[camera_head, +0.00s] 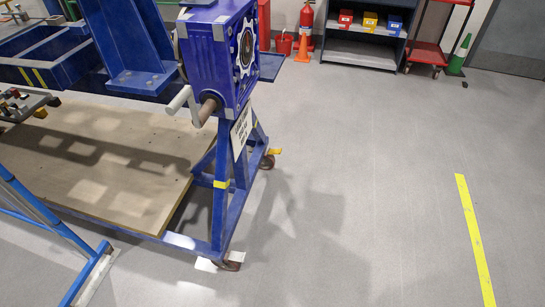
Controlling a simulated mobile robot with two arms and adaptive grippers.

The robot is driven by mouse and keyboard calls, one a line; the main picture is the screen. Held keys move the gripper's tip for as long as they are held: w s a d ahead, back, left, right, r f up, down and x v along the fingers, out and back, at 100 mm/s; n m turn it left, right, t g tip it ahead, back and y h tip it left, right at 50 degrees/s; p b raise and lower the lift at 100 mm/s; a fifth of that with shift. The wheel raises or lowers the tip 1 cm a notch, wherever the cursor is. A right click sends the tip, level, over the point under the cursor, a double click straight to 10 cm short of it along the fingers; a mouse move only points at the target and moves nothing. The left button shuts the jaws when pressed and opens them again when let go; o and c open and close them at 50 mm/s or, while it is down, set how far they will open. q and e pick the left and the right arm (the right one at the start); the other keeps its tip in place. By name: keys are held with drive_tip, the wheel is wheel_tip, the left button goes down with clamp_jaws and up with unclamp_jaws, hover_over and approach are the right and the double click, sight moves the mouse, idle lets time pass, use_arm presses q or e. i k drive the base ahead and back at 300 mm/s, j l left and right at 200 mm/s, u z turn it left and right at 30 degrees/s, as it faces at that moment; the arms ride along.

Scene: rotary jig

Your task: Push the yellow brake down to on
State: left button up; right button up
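A blue wheeled jig frame (230,205) stands at the left of the head view. A small yellow brake pedal (274,151) sticks out to the right from the caster (266,161) at the frame's farther right leg. The pedal looks about level, but it is too small to tell whether it is up or down. A nearer caster (232,263) sits under the front corner, and I see no yellow pedal on it. Neither of my grippers is in view.
A crank handle (182,100) juts from the blue gearbox (222,60). A wooden board (105,165) lies on the frame. An orange cone (302,47), shelf (360,50) and green cone (459,57) stand at the back. The grey floor right of the jig is clear.

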sight(270, 151)
drive_tip(key=i+l+u, duration=0.1)
drive_tip(key=u, duration=0.45)
drive_tip(key=i+l+u, duration=0.3)
drive_tip(key=l+u, duration=0.3)
drive_tip(key=l, duration=0.25)
drive_tip(key=i+l+u, duration=0.15)
drive_tip(key=l+u, duration=0.15)
drive_tip(key=l, duration=0.2)
drive_tip(key=l+u, duration=0.25)
drive_tip(key=l, duration=0.25)
